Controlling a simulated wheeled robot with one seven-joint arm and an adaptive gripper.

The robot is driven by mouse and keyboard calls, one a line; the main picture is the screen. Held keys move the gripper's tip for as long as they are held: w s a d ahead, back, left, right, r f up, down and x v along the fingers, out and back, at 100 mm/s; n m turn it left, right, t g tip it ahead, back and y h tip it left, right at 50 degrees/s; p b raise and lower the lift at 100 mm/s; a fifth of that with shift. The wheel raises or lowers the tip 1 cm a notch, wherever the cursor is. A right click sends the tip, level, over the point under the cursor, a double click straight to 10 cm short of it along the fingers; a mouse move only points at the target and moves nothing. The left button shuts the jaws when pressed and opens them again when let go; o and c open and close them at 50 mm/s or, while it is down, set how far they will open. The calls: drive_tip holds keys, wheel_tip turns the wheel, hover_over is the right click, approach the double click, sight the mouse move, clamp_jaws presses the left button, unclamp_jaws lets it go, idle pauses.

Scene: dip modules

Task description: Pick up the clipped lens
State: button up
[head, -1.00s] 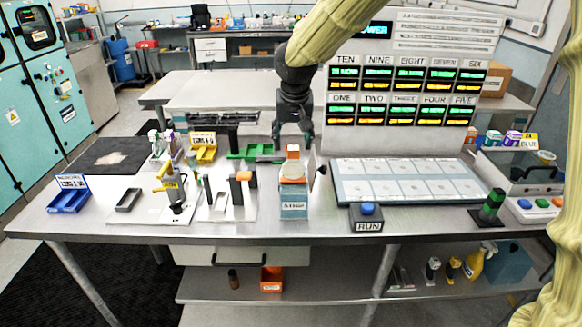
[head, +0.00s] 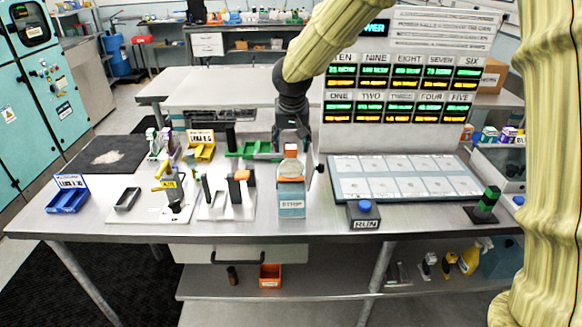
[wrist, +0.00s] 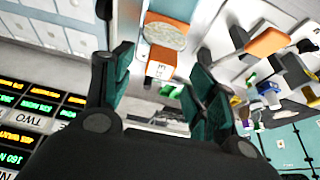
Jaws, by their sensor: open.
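A round, pale, translucent disc on an orange mount (head: 291,170), which looks like the clipped lens, sits atop the blue-and-white STRIP block near the table's middle. An orange clip (head: 291,150) with a white label stands up at its back. In the wrist view the disc (wrist: 165,34) and the labelled clip (wrist: 160,70) lie in the gap between my fingers. My gripper (head: 293,146) is open, close behind and above the STRIP block, and partly hidden by the clip. In the wrist view its dark green finger pads (wrist: 160,75) are apart, with nothing clearly held.
A lit display panel (head: 405,95) stands behind right. A card tray (head: 405,178) and RUN button box (head: 364,215) lie to the right. A white stand with an orange-topped post (head: 240,176) is close left. A green rack (head: 250,150) stands behind left.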

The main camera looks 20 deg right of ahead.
sight(291, 147)
drive_tip(key=shift+p+x, duration=0.65)
drive_tip(key=shift+x, duration=1.45)
clamp_jaws()
drive_tip(key=shift+r, duration=0.1)
